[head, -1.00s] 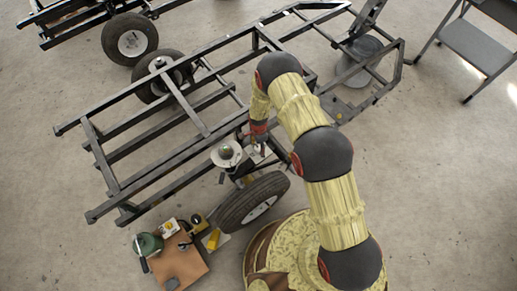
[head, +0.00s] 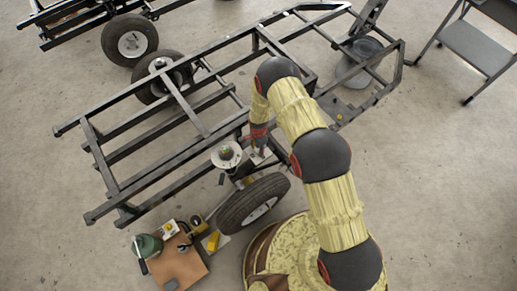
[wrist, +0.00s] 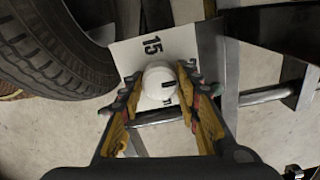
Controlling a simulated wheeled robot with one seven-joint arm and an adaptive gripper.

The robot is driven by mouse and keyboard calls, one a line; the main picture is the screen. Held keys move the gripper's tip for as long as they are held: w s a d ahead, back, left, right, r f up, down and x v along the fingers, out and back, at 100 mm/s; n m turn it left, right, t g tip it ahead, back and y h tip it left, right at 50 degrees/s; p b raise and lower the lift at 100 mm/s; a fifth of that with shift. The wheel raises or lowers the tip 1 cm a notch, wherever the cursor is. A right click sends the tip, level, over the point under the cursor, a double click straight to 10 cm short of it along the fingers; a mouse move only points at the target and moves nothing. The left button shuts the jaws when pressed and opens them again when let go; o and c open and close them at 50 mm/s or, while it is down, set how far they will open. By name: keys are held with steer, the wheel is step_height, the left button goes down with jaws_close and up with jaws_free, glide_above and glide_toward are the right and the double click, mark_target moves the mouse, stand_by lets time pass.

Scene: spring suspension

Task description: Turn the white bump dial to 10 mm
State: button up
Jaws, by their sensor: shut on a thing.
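My gripper (wrist: 159,92) is shut on the dial, one yellow finger on each side. In the head view my gripper (head: 258,148) is beside the trailer frame near the front wheel, and the dial is too small to make out there.
A black tyre (wrist: 50,55) stands close left of the plate. Dark steel frame bars (wrist: 270,25) run to the right. In the head view a brown board (head: 178,262) with tools lies on the floor at lower left, and a bucket (head: 362,62) stands within the frame.

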steer(key=c, duration=0.4)
